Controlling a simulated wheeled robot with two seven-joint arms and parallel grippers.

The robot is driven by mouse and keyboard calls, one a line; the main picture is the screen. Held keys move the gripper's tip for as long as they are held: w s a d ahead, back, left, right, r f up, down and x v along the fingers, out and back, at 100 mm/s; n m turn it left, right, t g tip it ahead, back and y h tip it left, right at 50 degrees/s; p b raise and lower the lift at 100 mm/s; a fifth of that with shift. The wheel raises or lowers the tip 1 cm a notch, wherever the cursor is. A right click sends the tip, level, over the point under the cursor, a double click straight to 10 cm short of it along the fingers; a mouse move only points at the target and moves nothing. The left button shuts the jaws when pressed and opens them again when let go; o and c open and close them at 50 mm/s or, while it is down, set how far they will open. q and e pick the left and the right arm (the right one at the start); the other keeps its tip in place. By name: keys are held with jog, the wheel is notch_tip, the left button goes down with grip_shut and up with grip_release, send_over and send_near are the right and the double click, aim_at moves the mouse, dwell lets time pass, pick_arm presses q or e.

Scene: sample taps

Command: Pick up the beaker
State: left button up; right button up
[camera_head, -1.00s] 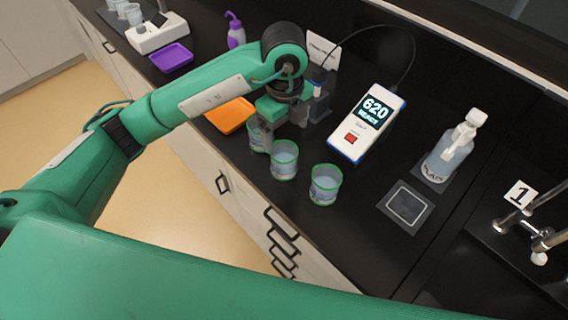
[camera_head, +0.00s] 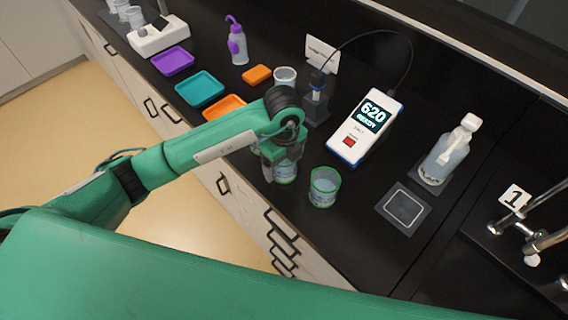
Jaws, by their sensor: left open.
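A clear beaker (camera_head: 285,173) with a greenish rim stands near the front edge of the black bench, partly hidden behind my left gripper (camera_head: 280,168). The gripper is open and points down, with its fingers at the beaker's upper part; I cannot tell whether they touch it. A second similar beaker (camera_head: 324,188) stands upright just to the right, apart from the gripper. A third clear cup or beaker (camera_head: 285,77) shows behind my arm near the dark stand. My right gripper is not in view.
A white meter (camera_head: 366,126) reading 620, a dark square pad (camera_head: 404,208) and a pump bottle (camera_head: 447,152) stand to the right. A stand (camera_head: 316,100) is behind the gripper. Orange (camera_head: 225,106), teal (camera_head: 200,89) and purple (camera_head: 173,61) trays lie left, beside a wash bottle (camera_head: 237,42).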

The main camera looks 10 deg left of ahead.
pick_arm(q)
jog(key=shift+f, duration=1)
jog(key=c, duration=1.1)
jog(key=shift+r, duration=0.15)
